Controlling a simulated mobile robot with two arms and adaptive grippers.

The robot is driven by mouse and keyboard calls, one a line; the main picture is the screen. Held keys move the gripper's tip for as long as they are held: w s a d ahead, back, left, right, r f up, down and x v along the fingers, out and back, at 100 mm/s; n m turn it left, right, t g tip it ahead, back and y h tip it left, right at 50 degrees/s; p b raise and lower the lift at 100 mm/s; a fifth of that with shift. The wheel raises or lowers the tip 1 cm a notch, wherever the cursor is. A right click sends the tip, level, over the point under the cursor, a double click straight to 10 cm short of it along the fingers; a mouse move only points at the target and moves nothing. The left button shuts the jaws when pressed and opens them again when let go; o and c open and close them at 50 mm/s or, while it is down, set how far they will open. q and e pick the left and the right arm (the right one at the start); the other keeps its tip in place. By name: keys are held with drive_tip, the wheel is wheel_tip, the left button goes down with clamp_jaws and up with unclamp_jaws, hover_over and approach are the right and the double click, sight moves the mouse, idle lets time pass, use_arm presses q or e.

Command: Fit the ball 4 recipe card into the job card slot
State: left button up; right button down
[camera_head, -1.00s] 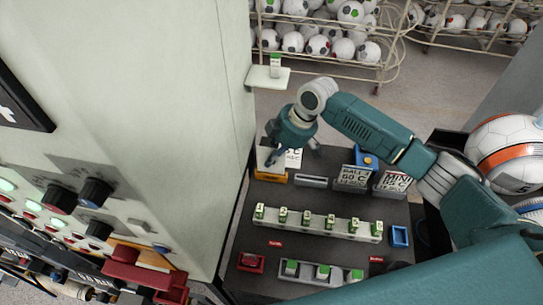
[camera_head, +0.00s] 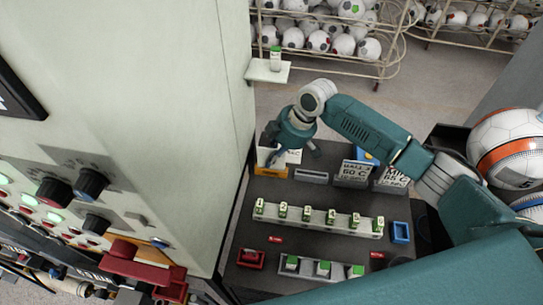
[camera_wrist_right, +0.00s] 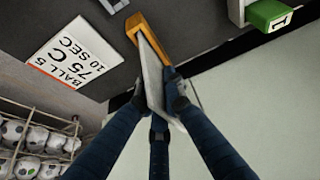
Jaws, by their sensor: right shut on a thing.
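My right gripper (camera_head: 277,154) is shut on a thin white card (camera_head: 264,156), held edge-on to the right wrist camera (camera_wrist_right: 152,78). Its printed face cannot be read there. The card's end meets the orange job card slot (camera_head: 271,172), also in the right wrist view (camera_wrist_right: 148,28); I cannot tell how deep it sits. Another card (camera_wrist_right: 74,55), printed "BALL 5 75 C 10 SEC", is beside the slot, partly behind the gripper in the head view. A card marked "60 C" (camera_head: 354,172) stands on the table, its ball number unclear. My left gripper is out of view.
A grey holder (camera_head: 310,177) right of the orange slot looks empty. A mini card (camera_head: 391,180) stands further right. A row of green-topped pieces (camera_head: 320,219) lies in front. The pale machine wall (camera_head: 225,110) rises close on the left.

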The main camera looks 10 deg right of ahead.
drive_tip(key=shift+f, duration=0.25)
drive_tip(key=c, duration=1.8)
unclamp_jaws()
drive_tip(key=v, duration=1.2)
drive_tip(key=shift+s+f, duration=0.15)
